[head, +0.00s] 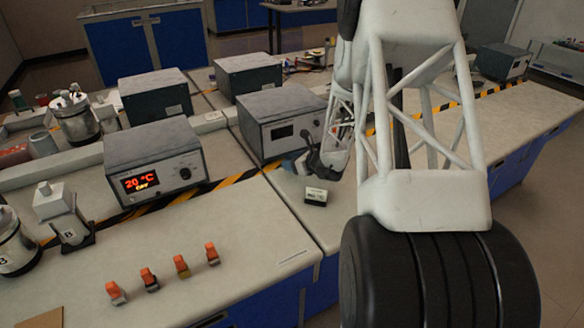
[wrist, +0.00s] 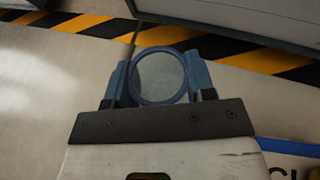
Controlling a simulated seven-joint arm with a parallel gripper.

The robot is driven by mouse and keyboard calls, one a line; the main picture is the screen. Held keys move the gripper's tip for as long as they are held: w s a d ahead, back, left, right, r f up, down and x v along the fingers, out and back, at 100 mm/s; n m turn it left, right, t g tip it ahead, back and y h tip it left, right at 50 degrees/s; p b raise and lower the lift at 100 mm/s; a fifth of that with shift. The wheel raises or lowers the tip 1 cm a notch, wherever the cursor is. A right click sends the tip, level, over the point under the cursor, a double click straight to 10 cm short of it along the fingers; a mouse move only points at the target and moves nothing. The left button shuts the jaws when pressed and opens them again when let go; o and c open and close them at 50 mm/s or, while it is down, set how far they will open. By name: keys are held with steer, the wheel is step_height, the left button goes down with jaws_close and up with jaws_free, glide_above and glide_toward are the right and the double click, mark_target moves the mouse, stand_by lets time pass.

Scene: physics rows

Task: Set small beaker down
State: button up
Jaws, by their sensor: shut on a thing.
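The small beaker (wrist: 160,78) shows in the wrist view as a round rim with a pale, cloudy inside, seen from above. My gripper (wrist: 160,85) is shut on it, with a blue finger on either side of the beaker. In the head view my gripper (head: 297,165) is small and dark at the bench, in front of a grey instrument box, and the beaker cannot be made out there. I cannot tell whether the beaker's base touches the bench (wrist: 55,85).
A grey instrument box (head: 281,120) stands just behind my gripper, with yellow-black tape (wrist: 160,36) along its front. A small labelled block (head: 315,196) lies just in front. Several orange-topped pieces (head: 181,266) stand front left. Bare bench (head: 265,215) lies between.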

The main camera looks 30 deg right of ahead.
steer(key=shift+f, duration=1.25)
steer(key=shift+f, duration=0.1)
steer(key=o, duration=0.9)
steer(key=shift+v, duration=6)
